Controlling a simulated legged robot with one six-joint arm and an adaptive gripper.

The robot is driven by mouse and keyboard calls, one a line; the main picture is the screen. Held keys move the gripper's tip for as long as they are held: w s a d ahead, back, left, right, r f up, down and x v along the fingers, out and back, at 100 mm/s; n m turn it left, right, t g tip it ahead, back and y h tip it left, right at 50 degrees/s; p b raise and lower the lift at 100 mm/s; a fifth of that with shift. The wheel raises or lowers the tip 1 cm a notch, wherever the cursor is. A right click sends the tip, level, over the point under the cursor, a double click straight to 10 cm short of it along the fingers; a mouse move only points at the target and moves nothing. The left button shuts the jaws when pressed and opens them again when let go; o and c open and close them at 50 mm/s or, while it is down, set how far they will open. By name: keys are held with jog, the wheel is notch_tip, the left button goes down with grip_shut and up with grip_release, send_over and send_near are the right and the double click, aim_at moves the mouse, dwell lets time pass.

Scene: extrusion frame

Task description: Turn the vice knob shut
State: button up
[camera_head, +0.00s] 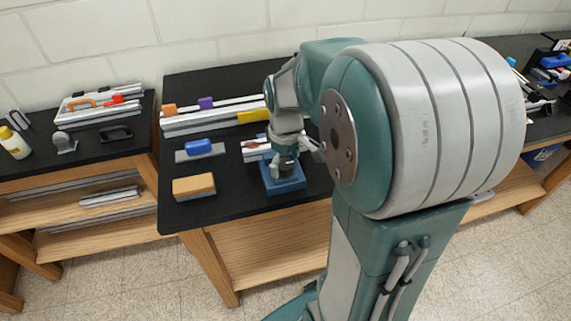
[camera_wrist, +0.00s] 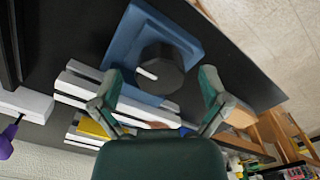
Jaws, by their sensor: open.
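The vice is a blue block (camera_wrist: 136,38) with a round black knob (camera_wrist: 163,70) on top, which carries a short white mark. In the head view the blue vice base (camera_head: 284,185) sits near the front edge of the black table, its knob partly hidden by my gripper. My gripper (camera_wrist: 160,74) is open and points down over the knob. In the wrist view one finger is to each side of the knob, with a gap on both sides. I cannot tell how far the fingertips are above it. In the head view my gripper (camera_head: 288,152) is small and partly hidden by my arm.
Close to the vice are an orange-topped block (camera_head: 194,187), a blue piece (camera_head: 199,147) on a grey plate and pale extrusion bars (camera_head: 212,121) with a yellow piece (camera_head: 255,116). A side bench with tools (camera_head: 98,106) stands left. The table's front-left top is partly clear.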

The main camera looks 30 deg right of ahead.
jog(key=shift+f, duration=0.45)
jog(key=c, duration=1.2)
jog(key=shift+o, duration=0.2)
jog(key=shift+a+m, duration=0.1)
jog(key=shift+m, duration=1.2)
